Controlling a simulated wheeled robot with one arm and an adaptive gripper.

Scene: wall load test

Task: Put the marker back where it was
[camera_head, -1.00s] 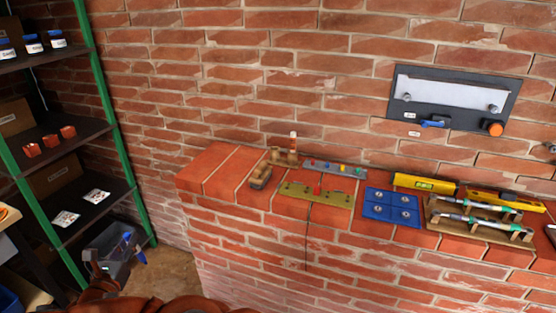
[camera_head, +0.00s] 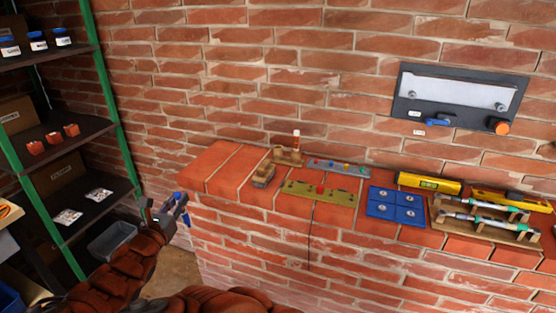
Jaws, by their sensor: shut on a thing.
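My gripper (camera_head: 179,207), with blue tips, is in front of the left end of the brick ledge (camera_head: 212,164). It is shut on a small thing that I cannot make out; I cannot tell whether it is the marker. A red and white upright piece (camera_head: 296,138) stands at a wooden block (camera_head: 288,156) on the ledge. A small red piece (camera_head: 320,189) is on the olive plate (camera_head: 300,193). A grey strip (camera_head: 330,166) with several coloured pieces lies behind the plate.
A blue panel (camera_head: 394,205), yellow levels (camera_head: 430,182) and a wooden rack (camera_head: 470,232) holding tubes stand on the right of the ledge. A dark wall box (camera_head: 458,98) hangs above. A green-framed shelf (camera_head: 105,95) and grey bin (camera_head: 111,240) are left. The ledge's left end is bare.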

